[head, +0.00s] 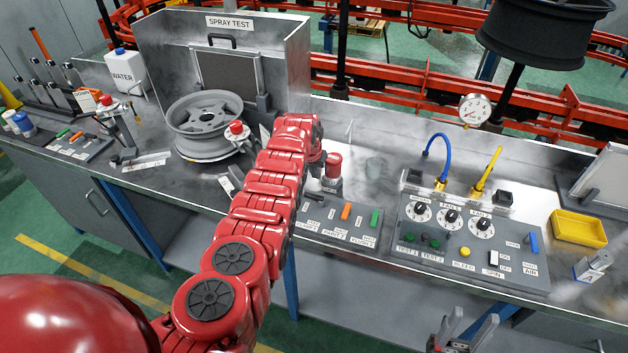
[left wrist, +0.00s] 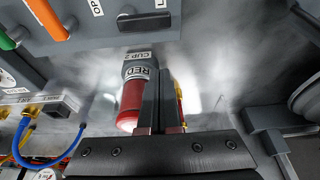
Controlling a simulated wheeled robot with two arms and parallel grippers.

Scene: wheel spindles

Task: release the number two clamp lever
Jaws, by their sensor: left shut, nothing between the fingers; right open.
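The right-hand lever panel (head: 338,222) carries an orange lever (head: 346,211), a green lever (head: 374,217) and a dark lever (head: 315,201); its small labels are hard to read. The left wrist view shows the orange lever (left wrist: 48,18), part of the green one (left wrist: 8,40) and the dark lever (left wrist: 144,22) beside a label starting with L. My left gripper (left wrist: 160,82) is shut and empty, apart from the levers and in front of a red cup (left wrist: 131,100) marked "RED CUP 2". My forearm hides this hand in the head view. My right gripper (head: 467,328) is open and empty at the bottom.
A grey wheel (head: 203,120) lies by the spray test booth (head: 222,40). Another lever panel (head: 72,143) is at far left. The dial panel (head: 470,240), hoses (head: 438,140) and yellow tray (head: 578,228) stand on the right. A dark wheel (head: 545,30) hangs at upper right.

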